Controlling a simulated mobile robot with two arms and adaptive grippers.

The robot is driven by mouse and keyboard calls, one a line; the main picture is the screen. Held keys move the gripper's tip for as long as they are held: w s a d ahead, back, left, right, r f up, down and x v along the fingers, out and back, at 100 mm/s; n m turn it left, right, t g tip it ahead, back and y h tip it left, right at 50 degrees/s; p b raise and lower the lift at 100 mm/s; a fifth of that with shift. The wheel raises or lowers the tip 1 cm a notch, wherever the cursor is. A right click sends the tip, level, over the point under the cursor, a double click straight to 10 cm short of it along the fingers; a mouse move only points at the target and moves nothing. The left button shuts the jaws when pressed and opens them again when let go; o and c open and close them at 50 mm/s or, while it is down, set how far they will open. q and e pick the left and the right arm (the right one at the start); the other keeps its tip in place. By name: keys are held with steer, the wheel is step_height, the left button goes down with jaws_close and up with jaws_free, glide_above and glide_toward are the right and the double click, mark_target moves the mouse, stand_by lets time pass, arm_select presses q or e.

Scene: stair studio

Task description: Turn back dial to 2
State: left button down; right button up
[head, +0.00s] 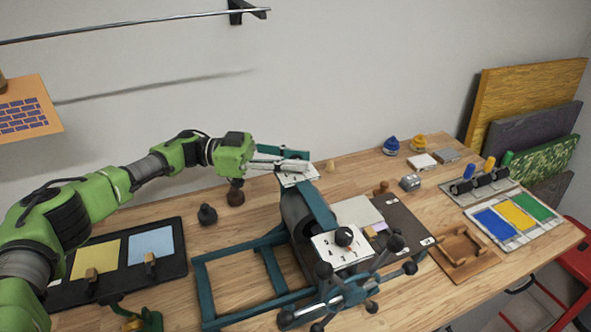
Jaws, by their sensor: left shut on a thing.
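A teal and grey press-like machine (317,208) stands mid-table, with spoked handles at its front. Its back dial (299,180) is a white card at the far end, with marks too small to read. My left gripper (303,165) reaches in from the left over this card and is shut at the back dial's knob; the fingers hide the knob and its pointing direction. My right gripper is not in view.
A black tray (182,262) with yellow and blue pads lies at left. A wooden tray (463,255) and a coloured panel board (514,219) lie at right. A metal rod (150,22) hangs on the wall.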

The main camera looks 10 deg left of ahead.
arm_select(q)
steer(key=shift+m+g, duration=0.3)
steer(key=shift+r, duration=0.1)
steer(key=c, duration=1.8)
jaws_free()
steer(key=a, duration=1.2)
steer(key=shift+s, duration=0.15)
